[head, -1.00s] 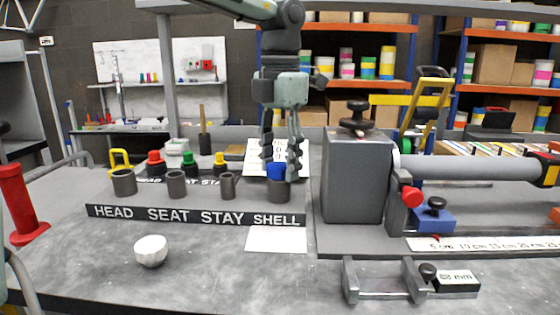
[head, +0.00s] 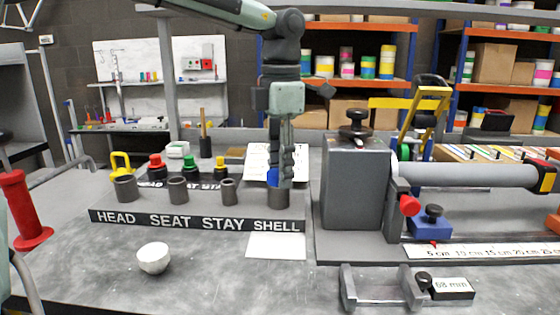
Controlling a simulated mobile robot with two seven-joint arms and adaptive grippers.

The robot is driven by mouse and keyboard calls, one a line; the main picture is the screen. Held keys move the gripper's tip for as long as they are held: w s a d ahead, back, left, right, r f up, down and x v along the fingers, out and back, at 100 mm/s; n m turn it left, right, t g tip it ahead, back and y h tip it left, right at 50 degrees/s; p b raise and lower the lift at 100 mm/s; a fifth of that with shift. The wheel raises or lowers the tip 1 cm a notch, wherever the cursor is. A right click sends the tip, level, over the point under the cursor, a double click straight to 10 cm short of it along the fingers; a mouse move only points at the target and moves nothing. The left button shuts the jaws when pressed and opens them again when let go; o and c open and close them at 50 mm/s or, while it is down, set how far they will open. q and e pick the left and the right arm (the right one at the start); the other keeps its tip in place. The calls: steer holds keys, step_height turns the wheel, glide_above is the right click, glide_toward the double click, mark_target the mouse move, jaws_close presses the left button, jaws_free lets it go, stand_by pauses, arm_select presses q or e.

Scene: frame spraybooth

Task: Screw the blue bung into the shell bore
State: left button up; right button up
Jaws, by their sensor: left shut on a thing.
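The blue bung (head: 272,176) sits at the mouth of the grey shell bore (head: 278,199), the rightmost cylinder above the word SHELL. My left gripper (head: 280,183) points straight down over it, shut on the bung, with its fingers seen nearly edge-on and hiding much of it. How deep the bung sits in the bore cannot be told. My right gripper is not in view.
Three other grey bores stand left along the labelled strip (head: 195,220), with red (head: 156,161), green (head: 189,161) and yellow (head: 220,162) bungs behind. A grey block clamp (head: 354,190) stands close right. A white bowl (head: 153,258) sits in front.

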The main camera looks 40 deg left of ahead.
arm_select(q)
steer(key=shift+r+m+p, duration=0.1)
steer(key=shift+m+p, duration=0.45)
steer(key=shift+m, duration=1.05)
steer(key=shift+m+p, duration=0.3)
steer(key=shift+m, duration=0.3)
steer(key=shift+m, duration=0.6)
steer(key=shift+s+f+m, duration=0.1)
steer(key=shift+f+m, duration=0.1)
steer(key=shift+m, duration=1.5)
